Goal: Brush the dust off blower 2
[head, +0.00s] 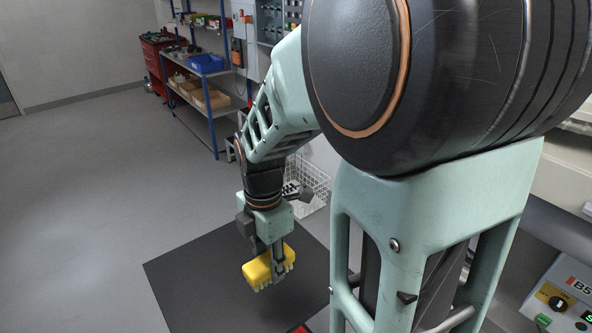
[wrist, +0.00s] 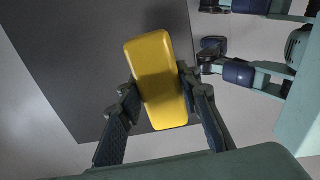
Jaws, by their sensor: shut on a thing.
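My gripper (head: 277,268) is shut on a yellow brush (head: 257,268) with short pale bristles pointing down. It holds the brush in the air over a dark floor mat. In the wrist view my gripper (wrist: 157,83) has its two fingers on either side of the yellow brush (wrist: 157,98), which sits tilted between them. The bristles are hidden in that view. I cannot make out blower 2.
The dark mat (head: 185,285) lies on the open grey floor. A white wire basket (head: 315,178) stands behind the gripper. A blue-framed shelf with a blue bin (head: 207,63) and a red tool trolley (head: 155,55) stand at the back. My arm blocks much of the right side.

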